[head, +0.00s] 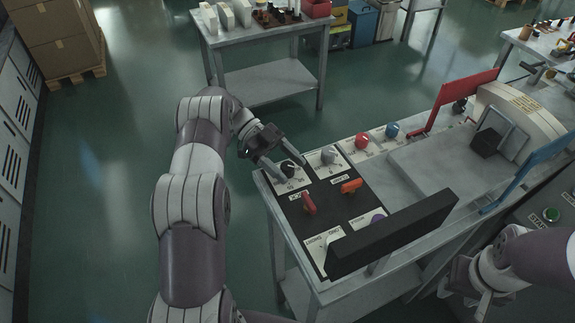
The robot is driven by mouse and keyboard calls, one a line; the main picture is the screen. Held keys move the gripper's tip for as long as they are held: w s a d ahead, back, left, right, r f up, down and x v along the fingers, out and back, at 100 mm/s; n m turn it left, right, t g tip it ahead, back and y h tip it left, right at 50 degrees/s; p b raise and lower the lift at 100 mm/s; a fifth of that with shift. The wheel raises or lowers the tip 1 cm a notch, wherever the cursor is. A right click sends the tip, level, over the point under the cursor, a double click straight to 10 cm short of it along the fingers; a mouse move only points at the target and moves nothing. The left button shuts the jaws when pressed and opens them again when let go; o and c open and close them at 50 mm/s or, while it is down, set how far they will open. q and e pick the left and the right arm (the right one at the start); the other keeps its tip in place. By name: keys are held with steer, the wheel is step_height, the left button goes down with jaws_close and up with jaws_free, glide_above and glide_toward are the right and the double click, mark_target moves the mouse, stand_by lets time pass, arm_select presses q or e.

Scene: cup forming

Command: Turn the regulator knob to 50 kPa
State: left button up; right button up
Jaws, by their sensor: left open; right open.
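A control panel (330,204) on the bench carries several knobs and levers. A black knob (289,168) sits on a white dial plate with printed numbers, at the panel's far left corner. A grey knob (328,154) is on a dial to its right. The print is too small to tell surely which is the regulator. My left gripper (287,172) is open, its fingers on either side of the black knob; I cannot tell whether they touch it. My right gripper (470,288) is open and empty at the lower right, away from the knobs.
A black upright board (392,235) rises at the panel's near right. Red (362,141) and blue (392,130) knobs lie beyond. Open floor is at the left.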

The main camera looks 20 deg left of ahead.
arm_select(q)
steer(key=b+v, duration=0.1)
steer(key=v, duration=0.2)
steer(key=shift+w+a+f, duration=0.1)
steer(key=shift+a+f, duration=0.05)
steer(key=v, duration=0.4)
steer(key=shift+r, duration=0.25)
